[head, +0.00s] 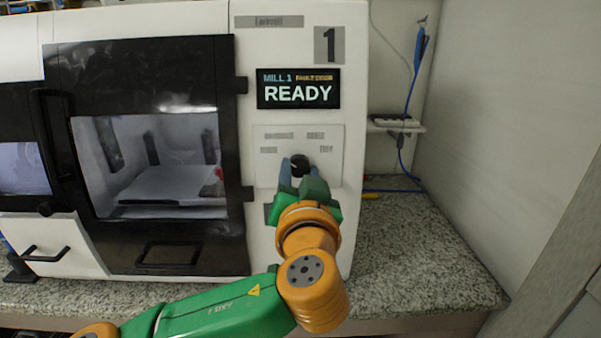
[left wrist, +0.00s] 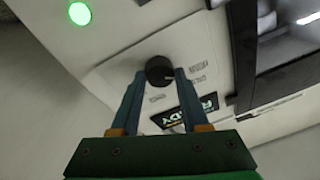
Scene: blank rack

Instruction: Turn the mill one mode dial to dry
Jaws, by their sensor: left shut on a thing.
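The mill one (head: 305,35) is a white machine with a black framed door; its display (head: 298,89) reads "MILL 1" and "READY". The black round mode dial (head: 300,162) sits on a pale labelled panel below the display. My left gripper (head: 299,170) is at the dial, its two blue fingers on either side of it. In the left wrist view the dial (left wrist: 159,70) shows between the fingertips, and the gripper (left wrist: 158,78) is shut on it. The dial's labels are too blurred to read, and its pointer setting cannot be told. My right gripper is not in view.
The door (head: 150,250) with its black handles is left of the panel. A granite counter (head: 420,250) is clear at the right. A blue cable (head: 412,85) and a small wall shelf (head: 396,125) are behind it. A green light (left wrist: 79,14) glows in the left wrist view.

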